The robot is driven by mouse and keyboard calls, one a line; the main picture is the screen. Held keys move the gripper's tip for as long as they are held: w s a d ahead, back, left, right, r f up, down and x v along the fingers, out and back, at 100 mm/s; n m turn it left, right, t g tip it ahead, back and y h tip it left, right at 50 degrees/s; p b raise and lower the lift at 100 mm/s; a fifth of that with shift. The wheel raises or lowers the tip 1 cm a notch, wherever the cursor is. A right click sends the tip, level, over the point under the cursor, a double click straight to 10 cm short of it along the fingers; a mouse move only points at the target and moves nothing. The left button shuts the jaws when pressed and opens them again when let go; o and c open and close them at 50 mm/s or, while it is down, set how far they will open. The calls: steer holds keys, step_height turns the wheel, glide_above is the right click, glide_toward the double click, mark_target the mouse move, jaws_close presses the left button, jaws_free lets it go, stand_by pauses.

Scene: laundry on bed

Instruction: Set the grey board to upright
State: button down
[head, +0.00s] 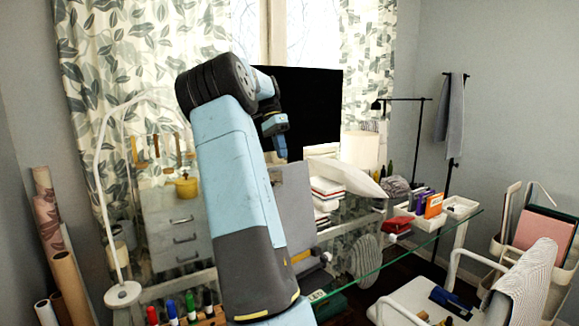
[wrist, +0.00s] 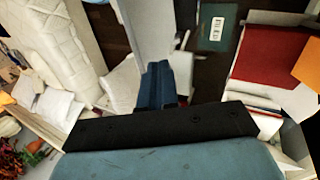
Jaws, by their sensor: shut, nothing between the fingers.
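A flat grey board (head: 297,205) stands behind my arm in the head view, right of the drawer unit. Its face looks near upright with a slight slant, and my arm hides its left part and lower edge. In the wrist view a pale grey panel (wrist: 148,28), which looks like the same board, lies just beyond my fingertips. My gripper (wrist: 157,70) is shut and empty there. In the head view its end (head: 280,148) shows above the board, in front of the black screen. I cannot tell whether the fingers touch the board.
A black monitor (head: 312,110) stands behind my gripper. Stacked books (head: 327,190) and a white slanted object (head: 350,178) are right of the board. A glass desk edge (head: 400,255) crosses the right. A white lamp (head: 122,293) and drawers (head: 180,240) stand left. A white chair (head: 420,300) is front right.

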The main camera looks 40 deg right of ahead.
mark_target(290, 164)
steer(key=s+f, duration=0.2)
steer(key=s, duration=0.1)
steer(key=s+f, duration=0.1)
steer(key=s, duration=0.1)
steer(key=shift+a+f, duration=0.35)
steer(key=shift+f, duration=0.05)
steer(key=shift+s, duration=0.4)
